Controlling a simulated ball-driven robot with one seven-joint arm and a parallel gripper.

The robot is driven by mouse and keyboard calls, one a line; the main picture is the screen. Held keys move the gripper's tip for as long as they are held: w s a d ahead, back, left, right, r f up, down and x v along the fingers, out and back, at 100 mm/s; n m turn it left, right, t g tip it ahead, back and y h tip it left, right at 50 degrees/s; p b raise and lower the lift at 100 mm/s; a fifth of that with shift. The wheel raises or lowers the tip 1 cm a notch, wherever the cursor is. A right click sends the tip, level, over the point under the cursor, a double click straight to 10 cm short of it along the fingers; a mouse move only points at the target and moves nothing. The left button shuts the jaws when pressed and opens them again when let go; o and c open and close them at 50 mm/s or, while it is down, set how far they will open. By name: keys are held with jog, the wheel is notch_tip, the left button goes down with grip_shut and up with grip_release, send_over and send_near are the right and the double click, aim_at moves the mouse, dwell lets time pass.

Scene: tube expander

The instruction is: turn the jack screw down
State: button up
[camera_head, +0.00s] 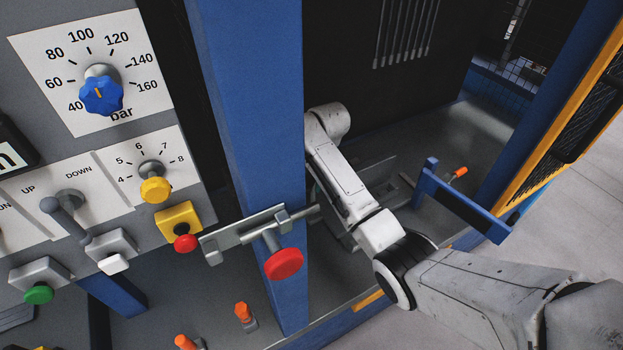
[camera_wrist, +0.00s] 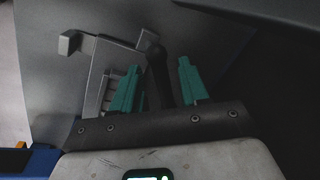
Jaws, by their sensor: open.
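My gripper (camera_wrist: 159,85) shows in the wrist view as two teal fingers, set apart and open. A dark upright bar (camera_wrist: 157,75) with a rounded top stands between the fingers in the picture. I cannot tell whether it is the jack screw or part of its handle, nor whether the fingers touch it. A light grey metal bracket (camera_wrist: 96,88) with a hooked end is left of and behind the left finger. In the head view my arm reaches in behind the blue post, and my gripper is hidden there. No jack screw can be made out for certain in the head view.
A blue post (camera_head: 250,120) stands left of my arm, with a red knob (camera_head: 284,263) on a metal latch. A control panel (camera_head: 150,100) is at the left. A blue bar (camera_head: 460,205) and yellow-framed guard (camera_head: 560,120) are at the right. Floor at lower right is clear.

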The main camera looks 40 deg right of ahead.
grip_shut()
dwell(0.3)
jog(key=shift+r+n, duration=0.1)
jog(key=shift+n, duration=0.2)
jog(key=shift+s+d+r+n+p, duration=0.1)
jog(key=shift+s+d+n+p, duration=0.05)
jog(key=shift+n+p, duration=0.7)
jog(key=n, duration=0.1)
jog(key=n+p, duration=0.1)
jog(key=shift+s+d+n+y, duration=0.15)
jog(key=shift+d+n+y, duration=0.05)
jog(key=shift+n+y, duration=0.2)
jog(key=n, duration=0.2)
jog(key=d+n+g, duration=0.1)
jog(key=n, duration=0.2)
jog(key=shift+s+d+n+y+p, duration=0.1)
jog(key=shift+s+n+y+p, duration=0.05)
jog(key=shift+n+y+p, duration=0.2)
grip_release()
